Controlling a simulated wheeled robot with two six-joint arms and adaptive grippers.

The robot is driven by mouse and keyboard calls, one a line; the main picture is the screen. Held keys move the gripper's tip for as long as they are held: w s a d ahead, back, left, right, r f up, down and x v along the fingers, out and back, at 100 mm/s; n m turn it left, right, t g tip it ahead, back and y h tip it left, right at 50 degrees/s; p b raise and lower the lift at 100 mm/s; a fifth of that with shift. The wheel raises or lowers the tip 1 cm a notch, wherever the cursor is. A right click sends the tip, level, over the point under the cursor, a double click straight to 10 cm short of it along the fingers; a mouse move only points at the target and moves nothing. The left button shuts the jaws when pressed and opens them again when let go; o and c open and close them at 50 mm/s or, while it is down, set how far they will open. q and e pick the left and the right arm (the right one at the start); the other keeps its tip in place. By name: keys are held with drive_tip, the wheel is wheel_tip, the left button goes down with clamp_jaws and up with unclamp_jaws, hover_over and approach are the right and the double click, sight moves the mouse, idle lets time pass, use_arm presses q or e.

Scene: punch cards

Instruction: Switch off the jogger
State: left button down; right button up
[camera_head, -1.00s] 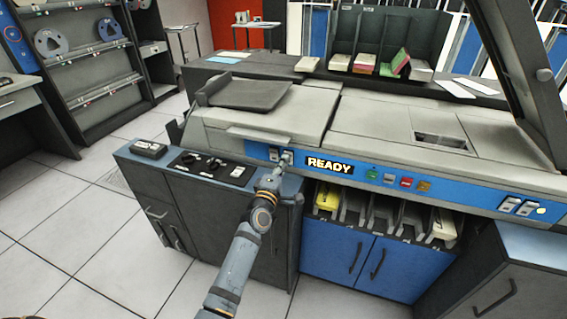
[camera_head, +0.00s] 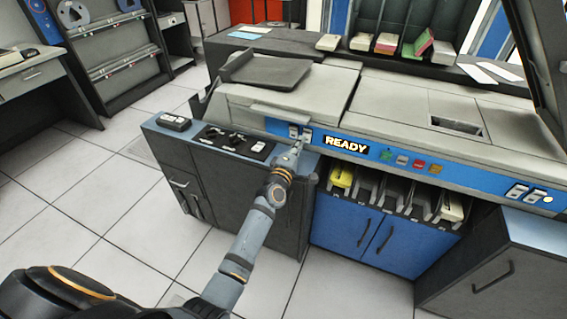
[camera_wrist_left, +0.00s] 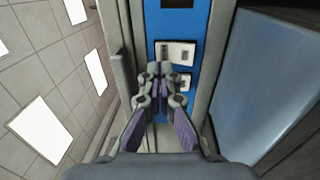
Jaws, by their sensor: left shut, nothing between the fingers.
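Two white rocker switches sit side by side on the blue front strip of the big grey machine, left of its lit READY sign (camera_head: 346,145). The left switch (camera_head: 293,131) shows clear of my left gripper (camera_head: 299,146); the right one is partly covered by it. The gripper is shut and empty, its tips close in front of the switches. In the left wrist view the fingertips (camera_wrist_left: 160,70) overlap the edge of the larger switch plate (camera_wrist_left: 177,52), with a smaller plate (camera_wrist_left: 184,82) beside them. I cannot tell whether they touch, or which control is the jogger's. My right gripper is out of view.
A dark cabinet (camera_head: 240,190) with a control panel (camera_head: 233,142) and a small black box (camera_head: 174,122) stands left of the machine. The tiled floor at left is clear.

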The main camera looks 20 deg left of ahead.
use_arm(q)
drive_tip(key=s, duration=0.1)
drive_tip(key=s+r, duration=0.1)
drive_tip(key=s, duration=0.1)
drive_tip(key=shift+s+a+r+p, duration=0.15)
drive_tip(key=shift+s+p, duration=0.05)
drive_tip(key=shift+p, duration=0.1)
drive_tip(key=s, duration=0.7)
drive_tip(key=shift+r+p, duration=0.15)
drive_tip(key=shift+p, duration=0.2)
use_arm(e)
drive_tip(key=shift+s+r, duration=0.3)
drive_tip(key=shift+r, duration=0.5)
